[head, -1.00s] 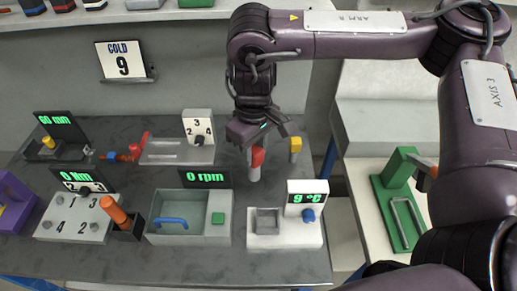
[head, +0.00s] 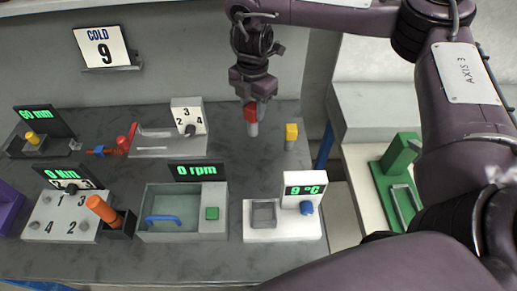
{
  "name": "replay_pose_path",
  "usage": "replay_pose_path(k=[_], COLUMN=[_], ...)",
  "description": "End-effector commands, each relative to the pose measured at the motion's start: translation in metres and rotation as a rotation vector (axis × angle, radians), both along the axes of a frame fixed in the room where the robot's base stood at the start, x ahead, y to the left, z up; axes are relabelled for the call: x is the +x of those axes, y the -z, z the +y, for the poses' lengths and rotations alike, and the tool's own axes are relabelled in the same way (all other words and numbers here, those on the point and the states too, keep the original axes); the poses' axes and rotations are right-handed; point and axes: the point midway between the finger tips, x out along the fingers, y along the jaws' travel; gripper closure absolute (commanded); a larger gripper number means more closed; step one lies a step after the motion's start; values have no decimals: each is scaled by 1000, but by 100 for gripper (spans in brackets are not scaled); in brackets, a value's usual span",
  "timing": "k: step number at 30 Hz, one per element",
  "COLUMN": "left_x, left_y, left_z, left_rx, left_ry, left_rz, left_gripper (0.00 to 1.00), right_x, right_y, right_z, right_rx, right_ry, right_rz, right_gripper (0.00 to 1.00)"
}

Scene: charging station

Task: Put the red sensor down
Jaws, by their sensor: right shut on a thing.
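The red sensor (head: 251,114) has a red upper part and a grey lower end. My right gripper (head: 252,102) is shut on its top and holds it upright, grey end down, near the back edge of the dark table (head: 215,272). I cannot tell whether the grey end touches the table top. A similar yellow piece (head: 291,133) stands to its right, apart from it. My left gripper is not in view.
A white device reading 9 °C (head: 283,228) and a grey basin unit reading 0 rpm (head: 184,212) stand in front. A grey dial block (head: 166,142) is to the left. A COLD 9 sign (head: 104,47) is on the wall. Bare table surrounds the yellow piece.

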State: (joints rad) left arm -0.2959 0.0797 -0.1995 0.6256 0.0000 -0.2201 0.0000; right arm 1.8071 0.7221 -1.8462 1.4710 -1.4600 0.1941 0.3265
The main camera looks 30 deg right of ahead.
Motion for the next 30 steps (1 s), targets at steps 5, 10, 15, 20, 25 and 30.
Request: replay_pose_path(k=[5, 10, 15, 20, 25, 30], left_x=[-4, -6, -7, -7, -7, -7], left_y=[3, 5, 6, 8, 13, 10], left_z=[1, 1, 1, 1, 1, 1], left_rx=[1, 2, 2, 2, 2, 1], left_ry=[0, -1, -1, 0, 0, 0], left_rz=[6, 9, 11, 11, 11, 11], left_gripper=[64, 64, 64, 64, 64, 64], right_x=[12, 20, 25, 27, 26, 27], right_y=[9, 15, 20, 29, 62, 80], right_z=[-11, -20, -27, -29, -30, -30], right_rx=[-5, -9, -12, -11, -10, -13], right_ry=[-267, -495, -646, -705, -712, -712], right_rz=[-2, -3, -2, 0, 2, 0], right_gripper=[94, 94, 94, 94, 94, 94])
